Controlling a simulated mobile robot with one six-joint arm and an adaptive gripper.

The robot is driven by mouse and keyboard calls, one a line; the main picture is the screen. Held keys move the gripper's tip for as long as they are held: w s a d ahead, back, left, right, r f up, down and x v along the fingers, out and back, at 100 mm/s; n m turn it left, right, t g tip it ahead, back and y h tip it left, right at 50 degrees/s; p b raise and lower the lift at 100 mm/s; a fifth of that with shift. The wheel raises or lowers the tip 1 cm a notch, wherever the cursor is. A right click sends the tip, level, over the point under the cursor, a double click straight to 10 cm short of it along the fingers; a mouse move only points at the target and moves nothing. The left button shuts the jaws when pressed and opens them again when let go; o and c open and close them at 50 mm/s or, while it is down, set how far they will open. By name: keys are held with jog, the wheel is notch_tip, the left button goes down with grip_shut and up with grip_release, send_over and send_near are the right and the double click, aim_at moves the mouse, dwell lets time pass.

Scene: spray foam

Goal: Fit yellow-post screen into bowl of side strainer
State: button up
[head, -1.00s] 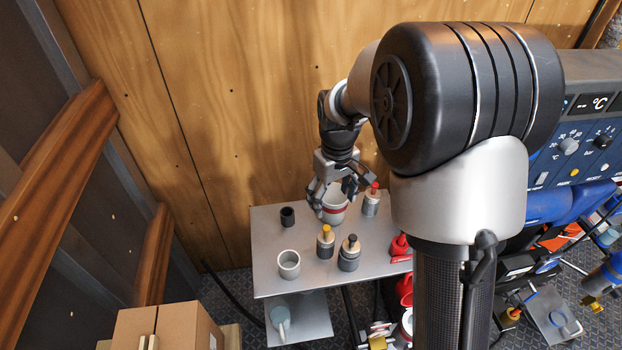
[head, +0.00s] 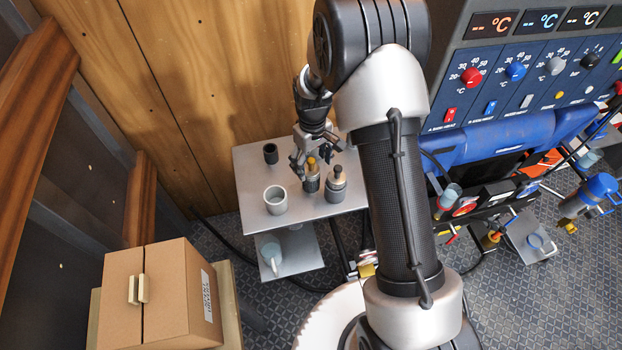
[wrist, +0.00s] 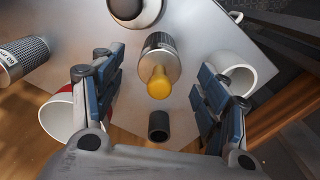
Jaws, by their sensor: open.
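The yellow-post screen (head: 311,184) stands on the metal table, a dark mesh cylinder with a yellow post on top. In the wrist view its yellow post (wrist: 158,82) points toward the camera, between the fingers. My gripper (head: 312,165) is open above and around the post; the wrist view shows a gap between the post and both fingers (wrist: 158,100). I cannot tell which thing is the side strainer. A pale grey empty cup (head: 275,200) stands left of the screen and shows at the right in the wrist view (wrist: 238,75).
A black-post screen (head: 336,185) stands close to the right. A small black cup (head: 270,153) stands behind. A red-banded white cup (wrist: 62,118) and another mesh screen (wrist: 25,58) show left in the wrist view. A blue-capped strainer (head: 590,195) is far right. A cardboard box (head: 160,295) is front left.

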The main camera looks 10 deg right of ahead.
aim_at(311, 169)
jog(key=f, duration=0.1)
jog(key=f+b, duration=0.1)
jog(key=f, duration=0.3)
jog(key=shift+w+a+f+b, duration=0.1)
jog(key=shift+w+f+b, duration=0.15)
jog(key=shift+b, duration=0.15)
jog(key=shift+r, duration=0.1)
jog(key=shift+c, duration=0.4)
jog(key=c, duration=1.2)
jog(key=shift+r, duration=0.15)
